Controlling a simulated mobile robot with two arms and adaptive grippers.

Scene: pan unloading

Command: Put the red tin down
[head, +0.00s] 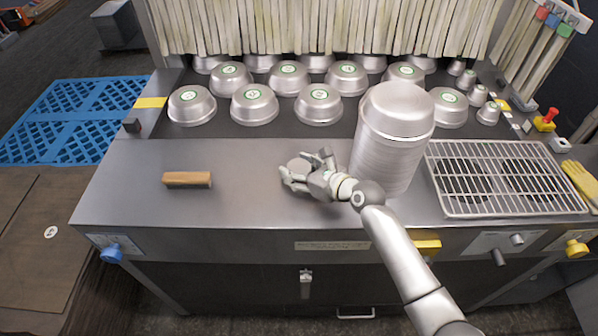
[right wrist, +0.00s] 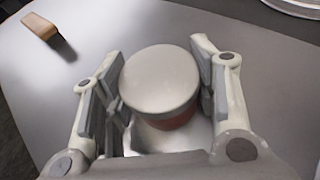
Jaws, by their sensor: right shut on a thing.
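The red tin (right wrist: 160,80) shows in the right wrist view as a round pale lid with a strip of red side below it. It sits between the two fingers of my right gripper (right wrist: 155,62), which is shut on it. In the head view the gripper (head: 305,168) is low over the middle of the steel counter (head: 245,200), with the tin's pale lid (head: 298,165) between its fingers. I cannot tell whether the tin's base touches the counter. My left gripper is not in view.
A wooden block (head: 187,180) lies to the left on the counter. A tall stack of pans (head: 388,150) stands close to the right, then a wire rack (head: 500,175). Several upturned pans with green labels (head: 254,104) fill the back. The counter between block and gripper is clear.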

